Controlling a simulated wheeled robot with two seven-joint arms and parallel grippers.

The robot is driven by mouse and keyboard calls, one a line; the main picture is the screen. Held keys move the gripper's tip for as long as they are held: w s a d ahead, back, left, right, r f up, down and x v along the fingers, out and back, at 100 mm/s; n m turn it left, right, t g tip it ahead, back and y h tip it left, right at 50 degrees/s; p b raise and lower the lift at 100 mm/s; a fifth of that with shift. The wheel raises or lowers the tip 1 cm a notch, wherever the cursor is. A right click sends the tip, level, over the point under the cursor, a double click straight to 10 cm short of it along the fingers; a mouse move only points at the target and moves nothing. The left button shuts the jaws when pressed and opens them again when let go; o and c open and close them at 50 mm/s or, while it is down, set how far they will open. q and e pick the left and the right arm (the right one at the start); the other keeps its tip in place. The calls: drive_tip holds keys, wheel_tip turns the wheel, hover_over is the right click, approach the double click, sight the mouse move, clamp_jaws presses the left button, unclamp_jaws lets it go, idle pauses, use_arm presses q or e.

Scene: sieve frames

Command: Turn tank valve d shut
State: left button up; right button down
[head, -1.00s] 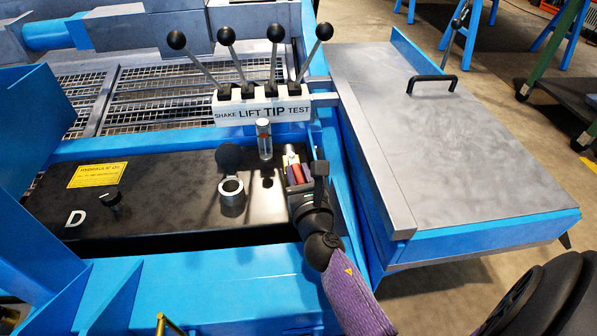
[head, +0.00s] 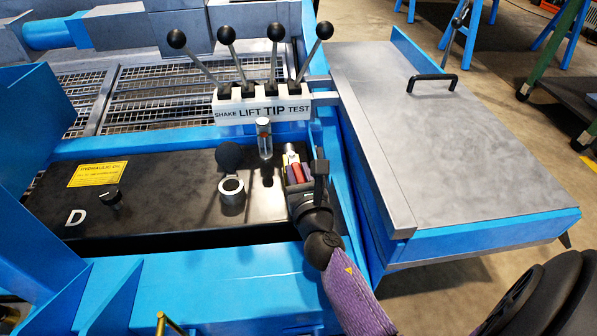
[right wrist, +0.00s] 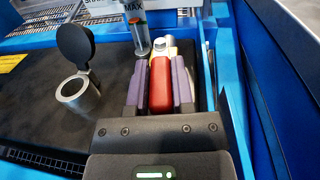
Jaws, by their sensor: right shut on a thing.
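The black tank top (head: 150,222) carries a white letter D (head: 76,217) at its left end, with a small black knob (head: 111,197) beside it. At the tank's right end my right gripper (head: 297,172) is shut on a red handle (right wrist: 172,85). In the right wrist view the handle stands between the purple finger pads, with a silver and yellowish fitting (right wrist: 165,50) just beyond it. The handle's lower part is hidden by the gripper. My left gripper is in neither view.
An open filler neck (head: 231,190) with its black cap raised stands left of my right gripper. A sight tube (head: 264,140) and a lever block (head: 262,109) with several black-knobbed levers are behind. A blue frame wall (head: 352,190) runs close on the right.

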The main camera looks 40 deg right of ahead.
idle(0.4)
drive_tip(key=shift+s+d+r+n+t+y+p, duration=0.15)
drive_tip(key=shift+d+n+t+y+p, duration=0.3)
drive_tip(key=shift+n+y, duration=0.55)
drive_tip(key=y, duration=0.1)
drive_tip(key=n+y, duration=0.1)
drive_tip(key=shift+d+t+y, duration=0.25)
drive_tip(key=shift+d+y, duration=0.05)
drive_tip(key=shift+d, duration=0.05)
drive_tip(key=shift+c, duration=2.4)
unclamp_jaws()
drive_tip(key=s, duration=0.3)
drive_tip(key=s+a, duration=0.1)
drive_tip(key=s, duration=0.6)
drive_tip(key=shift+a+b, duration=0.3)
drive_tip(key=shift+b, duration=0.1)
